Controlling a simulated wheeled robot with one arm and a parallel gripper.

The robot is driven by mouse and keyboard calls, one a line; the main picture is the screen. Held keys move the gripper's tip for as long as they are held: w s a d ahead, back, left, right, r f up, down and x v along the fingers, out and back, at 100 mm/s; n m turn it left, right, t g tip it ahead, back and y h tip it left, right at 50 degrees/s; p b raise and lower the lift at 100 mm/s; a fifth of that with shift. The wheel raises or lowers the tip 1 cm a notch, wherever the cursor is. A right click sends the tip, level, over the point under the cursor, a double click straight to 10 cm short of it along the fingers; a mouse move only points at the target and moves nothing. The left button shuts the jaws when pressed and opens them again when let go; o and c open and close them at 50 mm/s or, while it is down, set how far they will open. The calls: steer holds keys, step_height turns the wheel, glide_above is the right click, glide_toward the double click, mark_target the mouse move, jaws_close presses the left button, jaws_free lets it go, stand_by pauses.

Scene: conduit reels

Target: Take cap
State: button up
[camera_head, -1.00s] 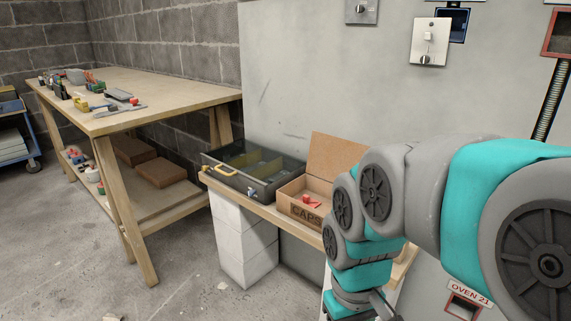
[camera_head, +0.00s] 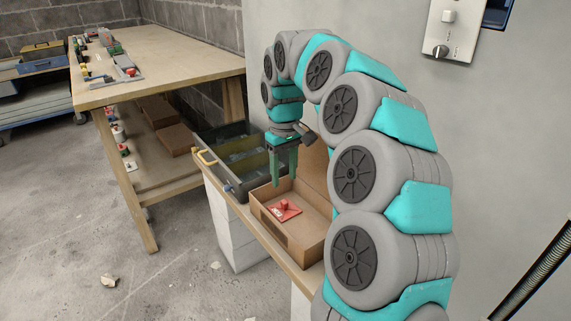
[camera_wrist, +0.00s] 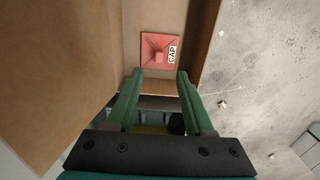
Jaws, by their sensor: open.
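A red square cap (camera_head: 284,211) with a raised knob lies in the open cardboard box (camera_head: 311,251) on the narrow wooden shelf. In the wrist view the cap (camera_wrist: 160,52) shows a white label reading CAP and lies ahead of the fingertips. My gripper (camera_head: 285,186) points down over the back left part of the box, a little above and apart from the cap. In the wrist view its two green fingers (camera_wrist: 160,74) are spread with nothing between them.
A dark divided tray (camera_head: 222,160) with a yellow handle stands left of the box. The box's lid stands raised by the wall. A wooden workbench (camera_head: 160,72) with small parts is at the left. The floor between is mostly clear.

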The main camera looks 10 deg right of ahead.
mark_target(284, 202)
steer(key=shift+w, duration=0.2)
steer(key=shift+s+f+b, duration=0.1)
steer(key=shift+f+b, duration=2)
steer(key=shift+f, duration=2.45)
jaws_close()
steer(key=shift+r+p, duration=0.5)
steer(key=shift+r, duration=0.45)
